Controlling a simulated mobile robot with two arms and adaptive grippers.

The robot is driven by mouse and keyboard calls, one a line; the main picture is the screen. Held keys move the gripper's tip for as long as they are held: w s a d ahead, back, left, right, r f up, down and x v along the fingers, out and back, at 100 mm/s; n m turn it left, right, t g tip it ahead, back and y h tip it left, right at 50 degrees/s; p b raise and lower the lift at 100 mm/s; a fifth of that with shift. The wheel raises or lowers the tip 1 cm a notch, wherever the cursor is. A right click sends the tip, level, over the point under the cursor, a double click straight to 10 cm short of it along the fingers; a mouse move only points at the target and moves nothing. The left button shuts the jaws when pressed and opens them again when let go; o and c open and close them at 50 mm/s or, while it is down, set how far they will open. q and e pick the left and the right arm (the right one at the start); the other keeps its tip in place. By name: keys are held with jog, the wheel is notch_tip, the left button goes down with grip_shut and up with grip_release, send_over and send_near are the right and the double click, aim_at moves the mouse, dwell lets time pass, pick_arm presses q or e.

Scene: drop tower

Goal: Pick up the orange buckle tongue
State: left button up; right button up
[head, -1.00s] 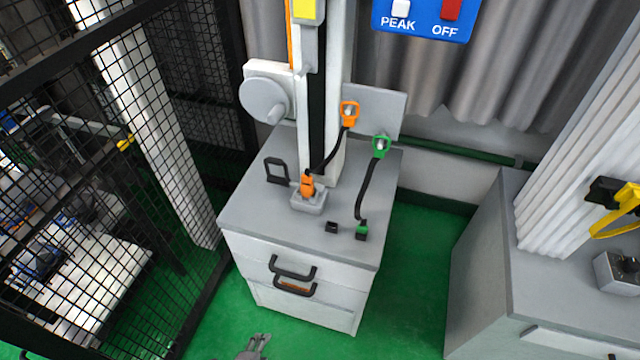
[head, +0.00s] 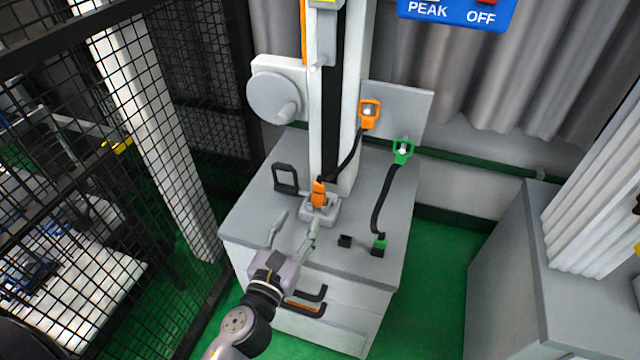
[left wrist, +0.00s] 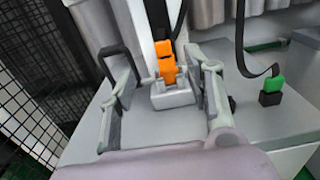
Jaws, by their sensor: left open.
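The orange buckle tongue (head: 318,193) stands upright in a small grey block (head: 322,212) on the cabinet top. It also shows in the left wrist view (left wrist: 166,62), with the grey block (left wrist: 172,97) under it. A black strap runs from it up to an orange loop (head: 370,114) on a peg of the back plate. My left gripper (head: 298,221) is open and empty, in front of the tongue. In the left wrist view its fingers lie left and right of the tongue; I cannot tell whether they touch it. My right gripper is not in view.
A black upright handle (head: 286,178) stands left of the block. A green loop (head: 403,151) hangs at right, its strap reaching a green piece (head: 380,243) beside a small black block (head: 345,241). The white tower column (head: 349,120) rises behind. A mesh fence (head: 100,180) is at left.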

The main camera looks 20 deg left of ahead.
aim_at(318, 186)
pick_arm(q)
jog(key=w+p, duration=0.1)
jog(key=w, duration=0.5)
jog(key=shift+w+d, duration=0.1)
jog(key=shift+w, duration=0.25)
jog(key=shift+w+d+f+p, duration=0.1)
jog(key=shift+w+d+p, duration=0.1)
jog(key=shift+w, duration=1.4)
jog(key=shift+w+d+f+p, duration=0.1)
jog(key=shift+w+p, duration=0.05)
jog(key=shift+w, duration=1.4)
jog(key=shift+s+r, duration=0.1)
jog(key=shift+c, duration=0.7)
jog(key=c, duration=0.7)
